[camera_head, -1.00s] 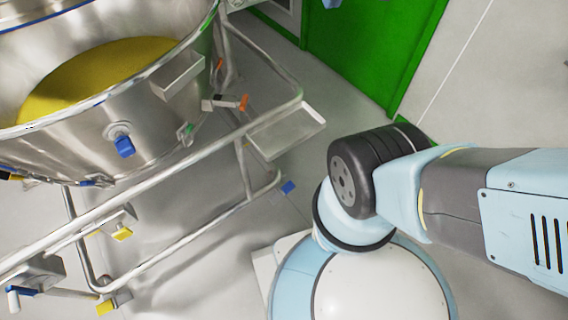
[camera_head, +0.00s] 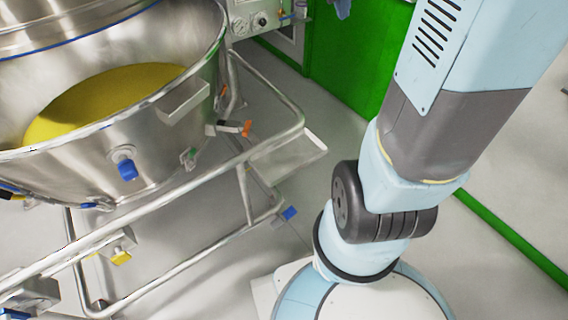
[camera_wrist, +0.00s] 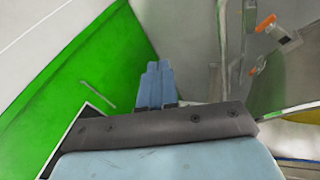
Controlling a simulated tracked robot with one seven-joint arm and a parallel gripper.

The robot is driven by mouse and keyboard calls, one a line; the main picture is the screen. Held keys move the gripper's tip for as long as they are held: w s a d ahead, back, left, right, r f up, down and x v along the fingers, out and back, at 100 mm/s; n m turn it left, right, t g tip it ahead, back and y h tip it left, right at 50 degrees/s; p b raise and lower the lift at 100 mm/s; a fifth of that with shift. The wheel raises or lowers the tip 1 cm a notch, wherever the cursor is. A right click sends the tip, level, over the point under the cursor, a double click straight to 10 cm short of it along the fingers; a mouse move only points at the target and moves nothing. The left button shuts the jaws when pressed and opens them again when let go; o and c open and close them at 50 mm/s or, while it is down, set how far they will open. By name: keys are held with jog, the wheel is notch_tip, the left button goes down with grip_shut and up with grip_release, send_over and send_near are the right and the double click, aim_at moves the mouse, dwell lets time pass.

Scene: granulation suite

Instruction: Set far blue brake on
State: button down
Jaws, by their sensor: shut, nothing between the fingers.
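A steel bowl cart (camera_head: 150,135) on a tubular frame fills the left of the head view. A small blue brake tab (camera_head: 289,213) sticks out low at the frame's right corner, near the floor. Another blue tab (camera_head: 15,313) shows at the lower left edge, nearer to the camera. My gripper (camera_wrist: 155,68) shows in the wrist view with its two blue fingers together, shut and empty.
A yellow tab (camera_head: 122,257) sits under the frame. A blue knob (camera_head: 127,170) and an orange-ended handle (camera_head: 246,128) are on the bowl side. A metal tray (camera_head: 290,155) juts from the frame. A green door (camera_head: 345,65) stands behind. Grey floor around the brake tab is open.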

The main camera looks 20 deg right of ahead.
jog(key=w+d+f+n+g, duration=0.1)
jog(key=w+d+f, duration=0.4)
jog(key=f, duration=0.3)
jog(key=w+d+f+n, duration=0.1)
jog(key=w+d+f, duration=0.4)
jog(key=f, duration=0.4)
jog(key=w+d+f+n+g, duration=0.1)
jog(key=w+d+f, duration=0.4)
jog(key=f, duration=0.3)
jog(key=n+g+y, duration=0.2)
jog(key=n+y, duration=0.4)
jog(key=n, duration=1.1)
send_over(290, 212)
notch_tip(290, 212, down, 55)
notch_tip(290, 212, down, 11)
jog(key=shift+d+f, duration=0.1)
jog(key=shift+f, duration=0.05)
jog(key=shift+w+d+f, duration=0.15)
jog(key=shift+d+f, duration=0.05)
jog(key=shift+f, duration=0.35)
